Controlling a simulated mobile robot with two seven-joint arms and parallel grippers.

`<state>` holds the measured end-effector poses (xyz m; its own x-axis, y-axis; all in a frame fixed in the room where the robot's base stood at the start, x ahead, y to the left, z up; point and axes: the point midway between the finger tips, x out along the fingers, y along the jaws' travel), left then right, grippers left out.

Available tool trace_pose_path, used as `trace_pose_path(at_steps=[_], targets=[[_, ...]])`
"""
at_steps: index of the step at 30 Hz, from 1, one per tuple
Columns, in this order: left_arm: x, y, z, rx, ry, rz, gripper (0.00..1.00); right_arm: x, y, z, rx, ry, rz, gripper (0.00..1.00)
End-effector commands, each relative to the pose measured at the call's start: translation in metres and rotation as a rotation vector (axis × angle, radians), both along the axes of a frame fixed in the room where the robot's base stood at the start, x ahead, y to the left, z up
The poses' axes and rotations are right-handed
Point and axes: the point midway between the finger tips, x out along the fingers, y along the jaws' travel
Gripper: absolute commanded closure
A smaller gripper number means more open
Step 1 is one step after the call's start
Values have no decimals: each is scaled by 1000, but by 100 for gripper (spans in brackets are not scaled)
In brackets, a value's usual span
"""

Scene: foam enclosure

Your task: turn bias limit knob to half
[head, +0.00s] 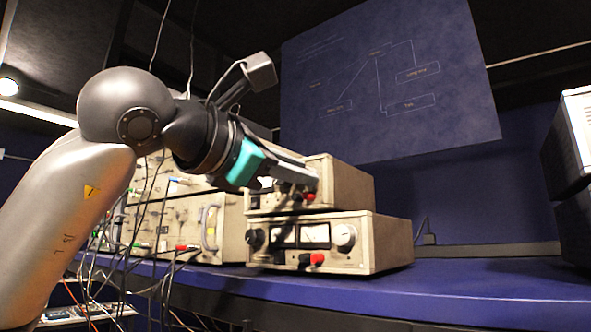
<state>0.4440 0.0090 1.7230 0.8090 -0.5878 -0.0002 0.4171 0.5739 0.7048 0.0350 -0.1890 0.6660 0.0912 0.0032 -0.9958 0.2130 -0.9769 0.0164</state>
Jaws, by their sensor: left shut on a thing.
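Two beige instrument units are stacked on the blue bench, an upper unit (345,186) and a lower unit (390,243). My left gripper (306,187) reaches across the upper unit's front from the left. It is shut on a knob there, which the fingers hide. The lower unit has a light round knob (344,235) at right, a dark knob (255,239) at left and two meters (300,235) between them. No label is readable, so I cannot tell which knob is the bias limit knob. My right gripper is not in view.
More beige instruments (190,225) with many hanging cables stand at the left, behind my left arm. The blue bench (480,279) is clear to the right. A dark blue board (390,85) hangs behind.

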Motion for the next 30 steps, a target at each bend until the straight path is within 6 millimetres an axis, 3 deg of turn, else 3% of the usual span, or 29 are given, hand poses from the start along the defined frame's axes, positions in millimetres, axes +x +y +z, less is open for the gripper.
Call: trace_pose_path(at_steps=[7,8,16,25,30], targets=[[0,0,0,4,-3,0,100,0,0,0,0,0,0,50],[0,0,0,4,-2,1,76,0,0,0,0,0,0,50],[0,0,0,2,-2,0,47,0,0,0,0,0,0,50],[-2,2,0,2,-2,1,47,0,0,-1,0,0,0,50],[-19,15,-1,0,-6,2,47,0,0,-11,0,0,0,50]])
